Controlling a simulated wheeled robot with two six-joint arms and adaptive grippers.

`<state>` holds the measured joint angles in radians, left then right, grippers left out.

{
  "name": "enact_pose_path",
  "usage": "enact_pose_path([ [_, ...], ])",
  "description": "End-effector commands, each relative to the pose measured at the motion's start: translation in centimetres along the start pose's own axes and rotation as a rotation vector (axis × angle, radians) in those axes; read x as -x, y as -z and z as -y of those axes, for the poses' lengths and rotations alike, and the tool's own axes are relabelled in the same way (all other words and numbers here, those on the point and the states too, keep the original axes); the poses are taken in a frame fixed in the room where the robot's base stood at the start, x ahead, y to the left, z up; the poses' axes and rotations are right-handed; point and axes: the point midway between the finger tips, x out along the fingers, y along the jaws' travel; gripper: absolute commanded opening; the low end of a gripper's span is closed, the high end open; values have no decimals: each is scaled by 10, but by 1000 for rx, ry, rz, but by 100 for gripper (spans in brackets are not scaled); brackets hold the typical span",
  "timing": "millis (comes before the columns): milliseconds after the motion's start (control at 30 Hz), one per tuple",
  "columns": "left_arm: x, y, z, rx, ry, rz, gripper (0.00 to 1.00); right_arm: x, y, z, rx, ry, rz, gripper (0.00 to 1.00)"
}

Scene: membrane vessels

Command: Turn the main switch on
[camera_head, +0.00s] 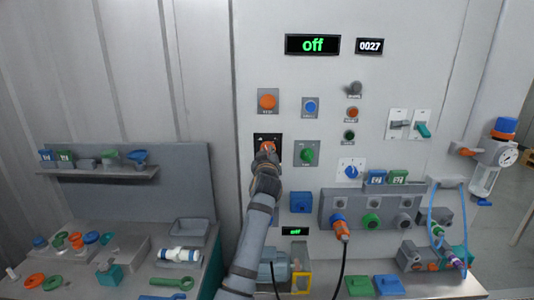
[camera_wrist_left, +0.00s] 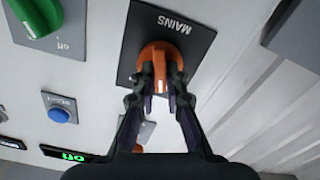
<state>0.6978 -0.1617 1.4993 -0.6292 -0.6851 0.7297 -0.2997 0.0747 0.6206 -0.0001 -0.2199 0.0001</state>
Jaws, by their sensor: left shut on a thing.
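The main switch is an orange rotary knob (camera_wrist_left: 158,54) on a black plate (camera_wrist_left: 180,27) marked MAINS. In the head view the knob (camera_head: 267,146) shows only in part, behind my left gripper (camera_head: 266,158). My left gripper (camera_wrist_left: 161,76) is shut on the knob's grip, with one finger on each side of it. A white mark shows on the grip between the fingers. The large display (camera_head: 312,45) above reads "off" in green. My right gripper is in neither view.
Close to the knob are an orange button (camera_head: 268,101), a blue button (camera_head: 310,107) and a green rotary knob (camera_head: 306,154). A small display (camera_head: 295,231) below also reads "off". A shelf and workbench (camera_head: 60,225) with loose parts stand at the left.

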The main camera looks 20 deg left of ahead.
Motion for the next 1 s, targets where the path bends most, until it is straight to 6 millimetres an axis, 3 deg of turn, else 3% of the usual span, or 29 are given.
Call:
enact_pose_path([
  [467,0,2,0,-412,-1,-2,0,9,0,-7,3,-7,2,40],
  [1000,0,4,0,-923,1,-2,0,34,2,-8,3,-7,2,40],
])
